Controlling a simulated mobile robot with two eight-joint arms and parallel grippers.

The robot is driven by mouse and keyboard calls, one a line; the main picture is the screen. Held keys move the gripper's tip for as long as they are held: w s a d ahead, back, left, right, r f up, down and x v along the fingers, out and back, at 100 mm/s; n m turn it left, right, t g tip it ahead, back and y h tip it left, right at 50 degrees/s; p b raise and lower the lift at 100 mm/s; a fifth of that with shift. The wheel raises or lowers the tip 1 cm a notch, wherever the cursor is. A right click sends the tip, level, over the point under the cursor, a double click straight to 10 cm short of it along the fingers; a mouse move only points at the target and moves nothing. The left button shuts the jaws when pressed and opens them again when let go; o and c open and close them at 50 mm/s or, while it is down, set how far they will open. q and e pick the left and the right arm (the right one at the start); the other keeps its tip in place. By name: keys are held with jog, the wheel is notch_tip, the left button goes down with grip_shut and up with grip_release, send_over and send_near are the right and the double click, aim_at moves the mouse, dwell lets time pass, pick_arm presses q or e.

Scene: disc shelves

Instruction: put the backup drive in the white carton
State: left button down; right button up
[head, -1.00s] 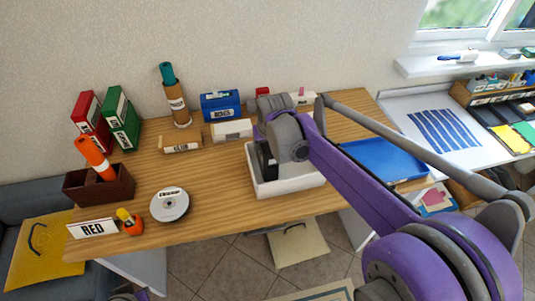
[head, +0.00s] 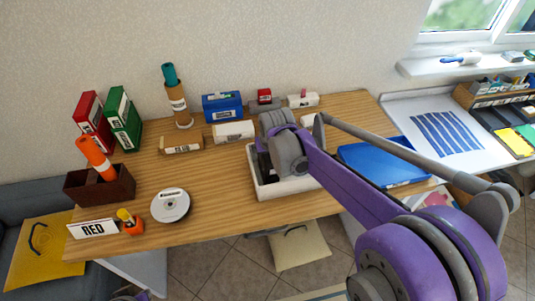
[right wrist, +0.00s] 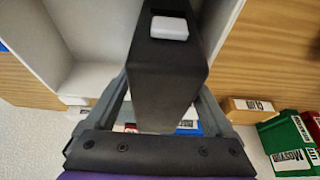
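The backup drive, a black box with a small white label (right wrist: 160,75), is between the fingers of my right gripper (right wrist: 160,108) in the right wrist view. The fingers touch its two sides. The white carton (head: 292,186) is an open box on the wooden desk in the head view. My right gripper (head: 272,152) is over its left part, mostly hidden by my arm. In the right wrist view the carton's wall (right wrist: 28,40) and inside lie beside and behind the drive. Whether the drive touches the floor cannot be told.
A white box (head: 233,131) and a blue binder box (head: 221,107) stand behind the carton. A blue tray (head: 375,163) lies to its right. The desk between disc stack and carton is clear.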

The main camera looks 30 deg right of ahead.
jog(key=p+v, duration=0.1)
jog(key=v, duration=1.1)
jog(key=s+a+f+n, duration=0.1)
jog(key=s+a+f, duration=0.2)
jog(key=s, duration=0.6)
jog(key=s+a+f+n+t+y, duration=0.1)
jog(key=s+a+f, duration=0.2)
jog(key=s+f, duration=0.5)
jog(key=shift+s, duration=0.9)
